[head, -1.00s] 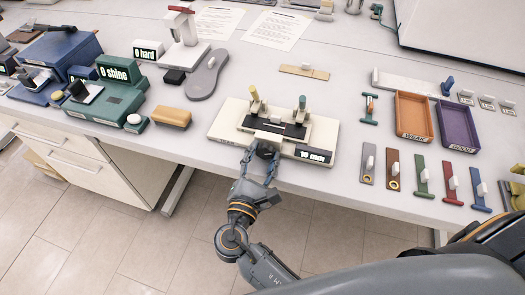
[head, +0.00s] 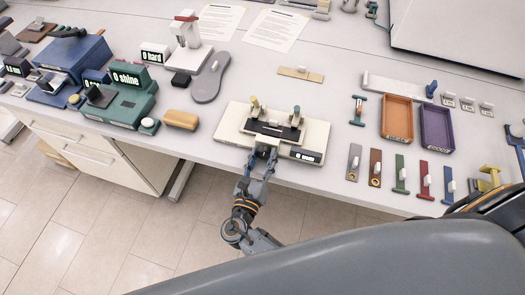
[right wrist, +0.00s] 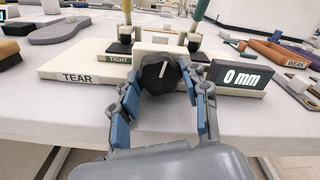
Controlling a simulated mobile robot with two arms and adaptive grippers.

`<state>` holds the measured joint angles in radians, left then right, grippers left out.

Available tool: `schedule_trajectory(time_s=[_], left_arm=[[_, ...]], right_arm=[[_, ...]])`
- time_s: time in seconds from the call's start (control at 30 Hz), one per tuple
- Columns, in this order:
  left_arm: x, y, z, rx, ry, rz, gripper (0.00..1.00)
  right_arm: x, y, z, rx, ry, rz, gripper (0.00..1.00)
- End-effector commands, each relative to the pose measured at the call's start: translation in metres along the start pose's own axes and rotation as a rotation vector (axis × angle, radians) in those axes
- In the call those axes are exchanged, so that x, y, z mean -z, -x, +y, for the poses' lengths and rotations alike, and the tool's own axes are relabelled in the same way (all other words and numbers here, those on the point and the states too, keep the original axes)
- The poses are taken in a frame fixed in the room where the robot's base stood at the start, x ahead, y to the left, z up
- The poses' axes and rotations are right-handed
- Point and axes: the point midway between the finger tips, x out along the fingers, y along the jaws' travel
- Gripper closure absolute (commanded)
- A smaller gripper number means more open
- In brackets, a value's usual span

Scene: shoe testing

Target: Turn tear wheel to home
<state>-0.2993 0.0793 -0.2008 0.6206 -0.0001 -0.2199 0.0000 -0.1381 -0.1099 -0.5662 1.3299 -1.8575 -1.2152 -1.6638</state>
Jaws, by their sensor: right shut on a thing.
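The tear tester is a cream base (head: 235,128) near the table's front edge, labelled TEAR in the right wrist view (right wrist: 75,77). Its wheel is a dark knob with a white mark (right wrist: 165,69), facing the front; the mark points up, tilted slightly right. My right gripper (right wrist: 161,82) is shut on this wheel, a finger on each side. In the head view the gripper (head: 262,155) largely hides the wheel. The tester's display (right wrist: 240,78) reads 0 mm. Two clamps with a yellow (head: 254,102) and a green handle (head: 296,111) stand on top. My left gripper is not in view.
A green shine tester (head: 122,100) and a tan block (head: 181,119) are left of the tester. Several coloured strips (head: 400,175) lie to its right, below an orange tray (head: 397,132) and a purple tray (head: 436,142). Bare tabletop surrounds the tester.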

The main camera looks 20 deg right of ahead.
Motion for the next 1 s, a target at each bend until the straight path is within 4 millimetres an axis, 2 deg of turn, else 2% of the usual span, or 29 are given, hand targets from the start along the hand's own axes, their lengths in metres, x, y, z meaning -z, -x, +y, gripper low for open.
schedule_trajectory(time_s=[0.03, 0.3, 0.93, 0.97, 1.0], left_arm=[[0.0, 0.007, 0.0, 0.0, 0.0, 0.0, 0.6], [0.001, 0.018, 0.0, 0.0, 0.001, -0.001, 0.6], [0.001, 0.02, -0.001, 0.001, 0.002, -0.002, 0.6], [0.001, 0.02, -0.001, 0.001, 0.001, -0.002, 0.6], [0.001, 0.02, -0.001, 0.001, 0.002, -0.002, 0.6]], right_arm=[[-0.004, -0.001, -0.002, 0.001, 0.032, -0.001, 0.86], [-0.002, -0.001, -0.001, 0.003, 0.152, 0.0, 0.86], [0.0, -0.001, -0.001, 0.003, 0.199, -0.001, 0.86], [0.0, -0.001, -0.001, 0.003, 0.199, -0.001, 0.51], [0.0, -0.001, -0.001, 0.003, 0.199, -0.001, 0.45]])
